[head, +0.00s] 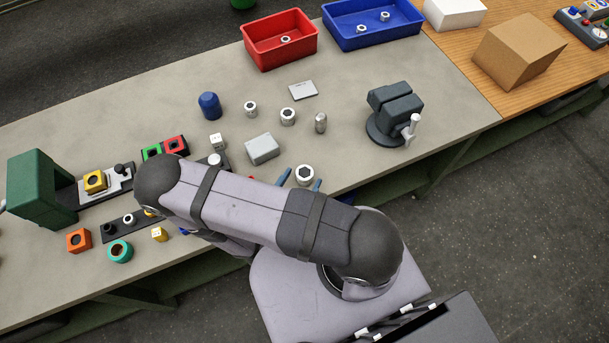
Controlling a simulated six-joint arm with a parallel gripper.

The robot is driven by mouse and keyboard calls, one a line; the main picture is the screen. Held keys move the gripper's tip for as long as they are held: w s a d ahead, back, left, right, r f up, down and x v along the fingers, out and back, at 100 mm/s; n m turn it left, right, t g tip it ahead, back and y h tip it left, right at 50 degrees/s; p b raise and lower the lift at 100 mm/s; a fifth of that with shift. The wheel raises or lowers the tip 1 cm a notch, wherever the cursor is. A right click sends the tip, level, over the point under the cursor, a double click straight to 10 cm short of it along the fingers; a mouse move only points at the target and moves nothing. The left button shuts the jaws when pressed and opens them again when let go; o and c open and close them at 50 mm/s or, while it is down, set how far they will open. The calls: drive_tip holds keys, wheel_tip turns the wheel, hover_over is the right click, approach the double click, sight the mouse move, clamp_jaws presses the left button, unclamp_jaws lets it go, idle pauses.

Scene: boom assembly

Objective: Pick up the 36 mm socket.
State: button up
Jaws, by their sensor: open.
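A silver socket (304,173) stands on the grey bench just beyond my arm, its round opening facing up. My gripper (301,179) is open, with one blue fingertip to the left of this socket and the other at its lower right. Whether the fingertips touch it cannot be told. Most of the gripper is hidden behind my arm. Two more sockets stand farther back, a smaller one (250,108) and a middle-sized one (288,116). No size marks are readable; the socket by my gripper looks the largest of these three.
A grey box (262,149) and a metal cylinder (320,122) stand near the sockets. A dark vise (394,114) is to the right. Red (260,53) and blue (345,38) bins holding small parts stand at the back. Fixtures and coloured blocks crowd the left. Bench right of the socket is clear.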

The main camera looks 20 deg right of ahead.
sight(302, 177)
drive_tip(key=shift+a+f+n+t+y, duration=0.3)
drive_tip(key=shift+f+n, duration=0.1)
drive_tip(key=shift+f, duration=0.25)
drive_tip(key=shift+b+x, duration=0.85)
drive_tip(key=shift+x, duration=1.7)
drive_tip(key=c, duration=1.3)
drive_tip(key=shift+r, duration=0.25)
drive_tip(key=shift+r+b, duration=0.45)
drive_tip(key=shift+r, duration=4.45)
